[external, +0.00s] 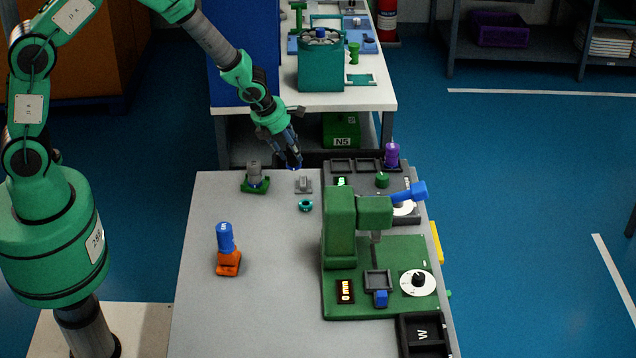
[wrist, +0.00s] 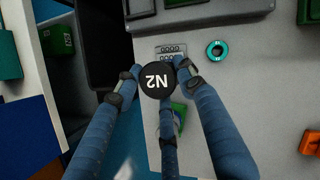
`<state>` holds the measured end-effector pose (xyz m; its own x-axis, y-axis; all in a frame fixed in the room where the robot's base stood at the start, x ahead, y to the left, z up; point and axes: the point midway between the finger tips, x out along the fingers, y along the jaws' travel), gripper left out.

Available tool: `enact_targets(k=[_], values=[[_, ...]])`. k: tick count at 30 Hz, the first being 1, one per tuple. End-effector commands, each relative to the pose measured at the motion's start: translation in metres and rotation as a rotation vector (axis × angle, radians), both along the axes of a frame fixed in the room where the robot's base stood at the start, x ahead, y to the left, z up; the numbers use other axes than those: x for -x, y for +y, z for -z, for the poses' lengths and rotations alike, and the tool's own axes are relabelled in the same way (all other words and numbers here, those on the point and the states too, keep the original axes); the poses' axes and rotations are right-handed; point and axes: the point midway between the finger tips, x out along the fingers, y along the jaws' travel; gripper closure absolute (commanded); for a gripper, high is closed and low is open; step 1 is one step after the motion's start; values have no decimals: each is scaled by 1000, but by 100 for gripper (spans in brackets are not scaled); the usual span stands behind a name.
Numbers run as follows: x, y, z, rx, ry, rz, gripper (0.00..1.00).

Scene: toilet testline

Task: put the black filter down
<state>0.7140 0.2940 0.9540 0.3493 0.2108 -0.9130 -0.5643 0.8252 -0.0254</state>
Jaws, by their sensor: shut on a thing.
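The black filter (wrist: 157,77), a round black disc marked "N2" in white, is between the fingertips of my gripper (wrist: 155,82) in the wrist view. The fingers are shut on it. In the external view my gripper (external: 293,163) points down over the far edge of the grey table (external: 195,290); the filter cannot be made out there. A small grey block with a row of round marks (wrist: 171,50) lies just past the filter in the wrist view. It also shows in the external view (external: 303,184), close to the gripper. I cannot tell the filter's height above the table.
A teal ring (external: 305,205) lies near the grey block. A grey cylinder on a green base (external: 255,179) stands left of the gripper. A green machine (external: 345,230) and a dark compartment tray (external: 342,165) are to the right. An orange-and-blue tool (external: 227,250) stands nearer; table around it is clear.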

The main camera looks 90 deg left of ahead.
Motion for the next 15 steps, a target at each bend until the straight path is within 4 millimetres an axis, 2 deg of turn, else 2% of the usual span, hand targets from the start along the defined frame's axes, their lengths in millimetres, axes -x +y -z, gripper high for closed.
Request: enact_targets(k=[8, 15], values=[[-5, 2, 0, 0, -1, -1, 93], [-30, 13, 4, -1, -1, 0, 93]])
